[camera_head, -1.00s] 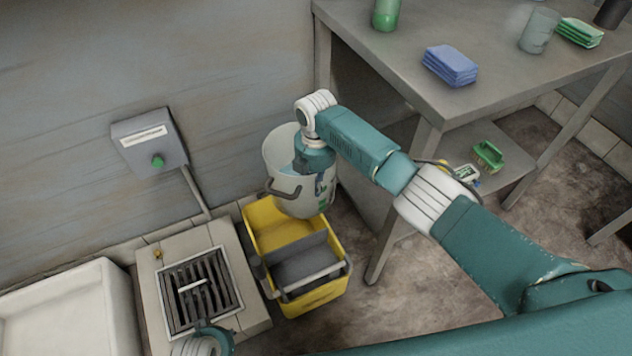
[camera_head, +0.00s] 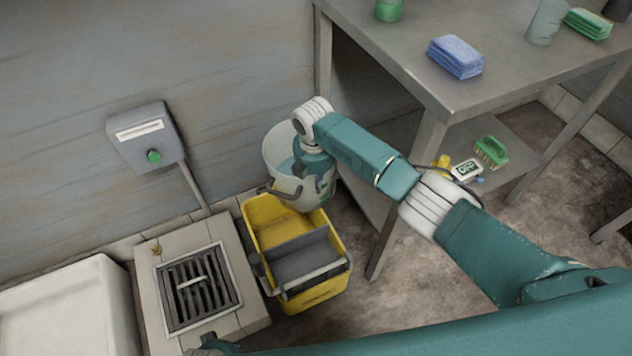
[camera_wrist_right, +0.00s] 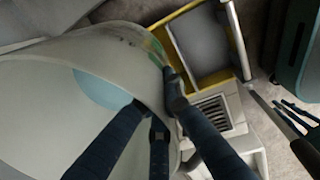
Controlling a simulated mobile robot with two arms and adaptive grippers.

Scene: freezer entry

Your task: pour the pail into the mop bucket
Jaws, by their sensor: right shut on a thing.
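The pale pail (camera_head: 272,150) hangs beside the wall, over the back end of the yellow mop bucket (camera_head: 330,287). Light blue liquid shows inside the pail. My right gripper (camera_wrist_right: 160,110) is shut on the pail, with its dark fingers at the pail's rim and side; the pail (camera_wrist_right: 40,100) fills the left of the right wrist view. The mop bucket stands on the floor with a grey wringer in it, and its yellow rim (camera_wrist_right: 175,17) also shows in the right wrist view. Dark prongs, likely my left gripper (camera_wrist_right: 290,115), show at the right there, their opening unclear.
A floor drain (camera_head: 199,288) in a raised tiled block lies left of the mop bucket, beside a white basin (camera_head: 70,310). A metal table (camera_head: 440,75) with sponges (camera_head: 455,57) stands at the right. A wall box (camera_head: 145,135) with a green button is at the left.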

